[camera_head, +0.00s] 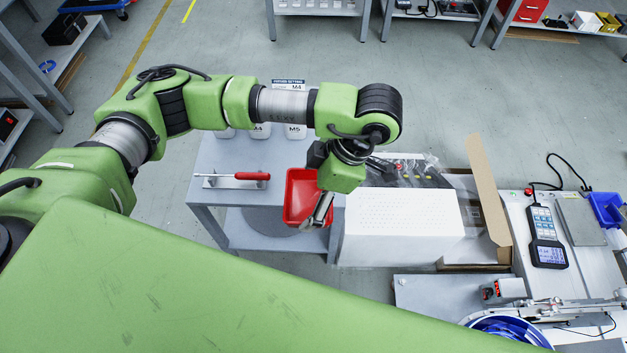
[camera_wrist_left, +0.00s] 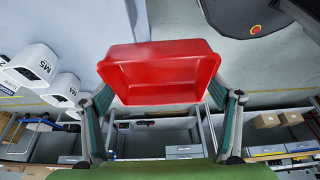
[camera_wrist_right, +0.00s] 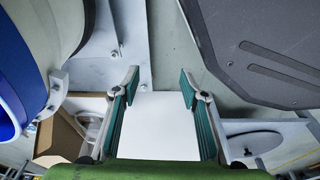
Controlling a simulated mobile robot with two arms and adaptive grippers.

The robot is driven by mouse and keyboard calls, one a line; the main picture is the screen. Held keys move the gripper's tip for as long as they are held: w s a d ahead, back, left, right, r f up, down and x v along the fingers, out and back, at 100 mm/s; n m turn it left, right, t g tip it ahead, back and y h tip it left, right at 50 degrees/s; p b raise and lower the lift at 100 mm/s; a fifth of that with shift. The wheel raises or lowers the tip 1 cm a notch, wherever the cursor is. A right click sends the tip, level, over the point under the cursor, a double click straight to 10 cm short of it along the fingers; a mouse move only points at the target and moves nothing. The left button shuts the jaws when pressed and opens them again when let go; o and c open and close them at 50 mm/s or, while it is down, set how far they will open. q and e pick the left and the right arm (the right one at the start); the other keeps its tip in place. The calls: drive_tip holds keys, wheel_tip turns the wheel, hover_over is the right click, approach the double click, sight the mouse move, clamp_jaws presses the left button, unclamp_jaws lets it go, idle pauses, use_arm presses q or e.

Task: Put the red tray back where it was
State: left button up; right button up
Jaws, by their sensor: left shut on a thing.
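The red tray (camera_head: 301,196) is in the head view, over the right end of the grey table and left of the white perforated box. My left gripper (camera_head: 322,208) is shut on it. In the left wrist view the red tray (camera_wrist_left: 160,72) sits between the two fingers, its open side partly facing the camera. I cannot tell whether the tray touches the table. My right gripper (camera_wrist_right: 158,82) shows only in the right wrist view, fingers apart, with a white surface behind the gap and nothing visibly held.
The grey table (camera_head: 215,155) carries a red-handled screwdriver (camera_head: 250,176) on a stand and white bins marked M4 and M5 (camera_head: 296,131). The white box (camera_head: 400,225) and an open cardboard box (camera_head: 488,200) stand to the right. A handheld controller (camera_head: 546,238) lies farther right.

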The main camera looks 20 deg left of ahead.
sight(312, 172)
use_arm(q)
drive_tip(key=w+f, duration=0.1)
drive_tip(key=w, duration=0.1)
drive_tip(key=w+a+f, duration=0.1)
drive_tip(key=w, duration=0.2)
drive_tip(key=w+a+f, duration=0.1)
drive_tip(key=w, duration=0.1)
drive_tip(key=shift+w+f+b, duration=0.2)
drive_tip(key=shift+f+b, duration=0.05)
drive_tip(key=shift+b, duration=0.1)
drive_tip(key=w+f, duration=0.3)
drive_tip(key=w+a+f+b, duration=0.1)
drive_tip(key=f, duration=0.1)
drive_tip(key=shift+w, duration=0.15)
drive_tip(key=shift+w+f, duration=0.4)
drive_tip(key=shift+f, duration=0.1)
wheel_tip(312, 172, down, 3)
drive_tip(key=shift+w+a+f+b, duration=0.1)
drive_tip(key=shift+b, duration=0.25)
use_arm(e)
drive_tip(key=w+r, duration=0.4)
drive_tip(key=r, duration=0.3)
drive_tip(key=shift+a+r+t, duration=0.2)
drive_tip(key=shift+a+t, duration=0.05)
drive_tip(key=shift+t, duration=0.05)
drive_tip(key=shift+w+r, duration=0.1)
drive_tip(key=shift+w, duration=0.05)
